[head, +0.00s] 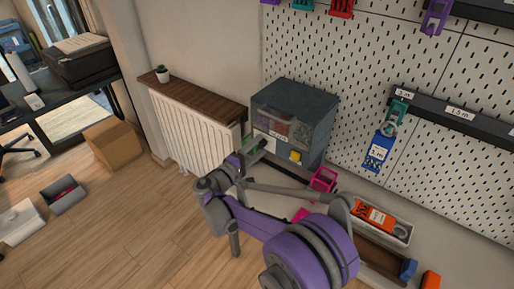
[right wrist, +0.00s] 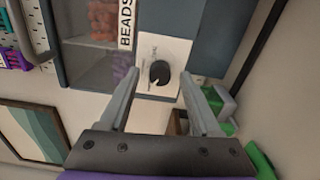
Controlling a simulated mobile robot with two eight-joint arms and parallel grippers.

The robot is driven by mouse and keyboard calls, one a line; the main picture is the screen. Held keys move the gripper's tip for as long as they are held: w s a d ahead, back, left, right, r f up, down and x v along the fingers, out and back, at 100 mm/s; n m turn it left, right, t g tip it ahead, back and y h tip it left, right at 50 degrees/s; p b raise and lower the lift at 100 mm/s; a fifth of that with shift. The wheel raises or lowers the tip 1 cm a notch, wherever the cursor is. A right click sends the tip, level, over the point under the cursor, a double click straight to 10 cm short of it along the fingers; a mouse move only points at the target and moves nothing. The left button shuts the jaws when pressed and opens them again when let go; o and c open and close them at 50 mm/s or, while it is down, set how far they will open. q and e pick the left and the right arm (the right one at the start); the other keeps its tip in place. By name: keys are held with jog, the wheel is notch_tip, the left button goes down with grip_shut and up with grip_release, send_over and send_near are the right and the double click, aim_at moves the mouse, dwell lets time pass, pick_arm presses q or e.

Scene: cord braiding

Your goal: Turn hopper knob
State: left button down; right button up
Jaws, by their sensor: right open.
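The bead hopper (head: 310,112) is a dark grey cabinet with a clear front, standing against the pegboard wall in the head view. In the right wrist view, its front carries a BEADS label (right wrist: 126,24) and a white plate (right wrist: 150,48) with a black round knob (right wrist: 160,72). My right gripper (right wrist: 160,80) is open, its two fingers on either side of the knob's line. I cannot tell whether they touch it. In the head view the right gripper (head: 262,146) is at the hopper's lower front, and the knob is not clearly visible there. My left gripper is out of view.
A white radiator (head: 196,128) with a wooden shelf (head: 196,88) stands left of the hopper. A pink bin (head: 323,180) and an orange item in a white tray (head: 399,228) lie to the right.

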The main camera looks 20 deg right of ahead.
jog(key=v, duration=1)
jog(key=shift+s+a, duration=0.2)
